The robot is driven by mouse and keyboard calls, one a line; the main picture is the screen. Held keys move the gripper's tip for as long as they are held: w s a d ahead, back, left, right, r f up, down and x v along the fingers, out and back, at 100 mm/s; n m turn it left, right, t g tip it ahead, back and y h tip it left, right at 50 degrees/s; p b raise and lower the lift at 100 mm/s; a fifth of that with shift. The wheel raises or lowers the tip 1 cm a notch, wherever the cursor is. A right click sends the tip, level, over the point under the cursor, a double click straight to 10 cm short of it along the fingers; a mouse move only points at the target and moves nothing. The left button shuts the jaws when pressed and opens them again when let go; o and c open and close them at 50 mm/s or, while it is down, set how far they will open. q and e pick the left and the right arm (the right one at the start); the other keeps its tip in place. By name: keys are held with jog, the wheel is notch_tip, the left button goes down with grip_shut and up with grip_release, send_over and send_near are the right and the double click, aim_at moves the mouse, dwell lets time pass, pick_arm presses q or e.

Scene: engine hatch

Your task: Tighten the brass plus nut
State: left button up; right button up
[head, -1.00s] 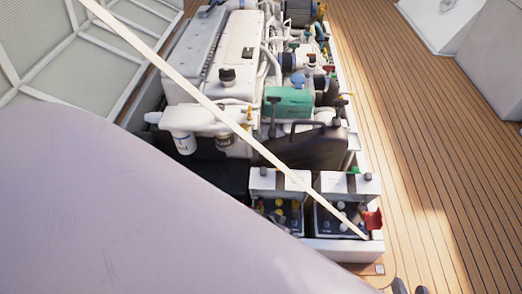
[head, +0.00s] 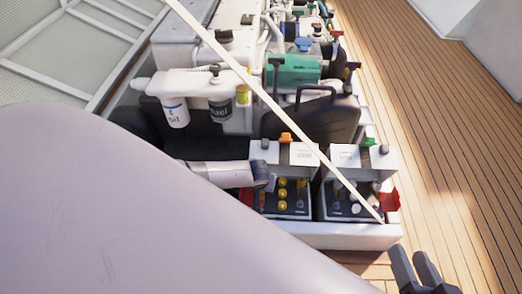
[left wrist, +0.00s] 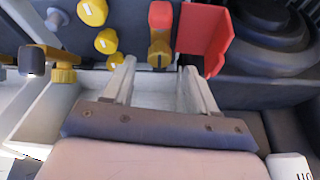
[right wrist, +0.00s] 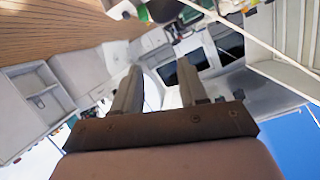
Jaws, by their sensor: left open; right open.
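In the left wrist view a brass fitting with a red end, which looks like the plus nut (left wrist: 159,57), sits beside an upright red flap (left wrist: 205,38). My left gripper (left wrist: 156,72) is open and empty, its fingertips either side of the fitting and just short of it. In the head view my left gripper (head: 267,183) is at the left battery (head: 284,200), its fingers hardly visible; the nut cannot be made out there. My right gripper (head: 416,266) is open and empty, low at the right, over the deck; its fingers also show in the right wrist view (right wrist: 158,85).
Yellow caps (left wrist: 106,42) and another brass fitting with a dark end (left wrist: 62,73) are close to the left fingers. The right battery (head: 350,205) has its own red flap (head: 389,200). A pale strap (head: 265,97) crosses the head view. The wooden deck (head: 450,170) is clear.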

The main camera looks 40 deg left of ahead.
pick_arm(q)
jog(key=shift+b+x, duration=0.65)
jog(key=shift+x, duration=0.5)
jog(key=shift+w+a+f+b, duration=0.1)
jog(key=shift+w+f+b, duration=0.1)
jog(key=shift+f+b, duration=0.25)
pick_arm(e)
jog(key=shift+s+d+f+n+t+h, duration=0.15)
jog(key=shift+d+n+t, duration=0.15)
jog(key=shift+d, duration=0.15)
jog(key=shift+s+d+r+n+t+h, duration=0.1)
jog(key=shift+d+n+t+h, duration=0.15)
jog(key=shift+d, duration=0.2)
pick_arm(q)
jog(key=c, duration=1)
